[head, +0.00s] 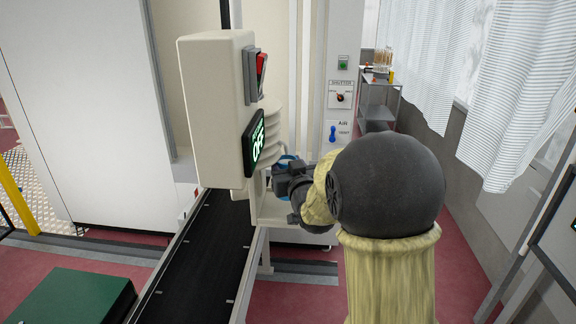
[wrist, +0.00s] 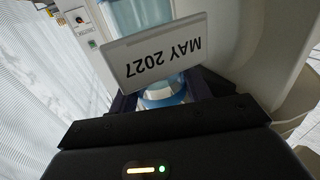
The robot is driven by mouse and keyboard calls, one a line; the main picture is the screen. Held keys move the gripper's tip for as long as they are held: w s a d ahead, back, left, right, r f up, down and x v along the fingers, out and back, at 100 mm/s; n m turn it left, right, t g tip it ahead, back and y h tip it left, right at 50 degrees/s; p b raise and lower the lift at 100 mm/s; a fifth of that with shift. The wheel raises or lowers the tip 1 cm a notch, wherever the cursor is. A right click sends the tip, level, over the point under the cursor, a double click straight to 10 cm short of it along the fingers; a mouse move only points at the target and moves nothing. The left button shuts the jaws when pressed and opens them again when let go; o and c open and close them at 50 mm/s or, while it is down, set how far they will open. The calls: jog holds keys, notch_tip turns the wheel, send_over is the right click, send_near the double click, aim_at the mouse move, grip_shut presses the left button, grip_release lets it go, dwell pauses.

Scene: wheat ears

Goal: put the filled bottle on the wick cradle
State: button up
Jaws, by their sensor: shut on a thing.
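My gripper (head: 287,176) is at the cream machine's right side, below its display housing. It is shut on the bottle (wrist: 163,94), which shows between the dark fingers in the wrist view as a clear, whitish body with a blue band. In the head view only a bit of blue (head: 285,157) shows at the gripper; the rest is hidden by my gripper and arm. A white plate reading MAY 2027 (wrist: 157,50), upside down, stands just beyond the fingers. I cannot make out the wick cradle, nor tell whether the bottle touches a support.
The cream machine (head: 212,112) has a red switch and a green display reading OFF. A black conveyor (head: 203,262) runs below it. A green box (head: 72,298) is at lower left. A grey trolley (head: 380,98) stands at the back, beside white curtains (head: 500,90).

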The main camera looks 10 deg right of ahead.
jog(key=shift+f+p, duration=0.8)
jog(key=shift+f, duration=0.9)
jog(key=shift+f, duration=0.2)
jog(key=o, duration=1.4)
jog(key=shift+s+r, duration=0.1)
jog(key=shift+r, duration=0.05)
jog(key=shift+s+b, duration=0.35)
jog(key=shift+b, duration=0.05)
jog(key=s+d+b, duration=0.1)
jog(key=s+b, duration=0.3)
jog(key=s, duration=0.7)
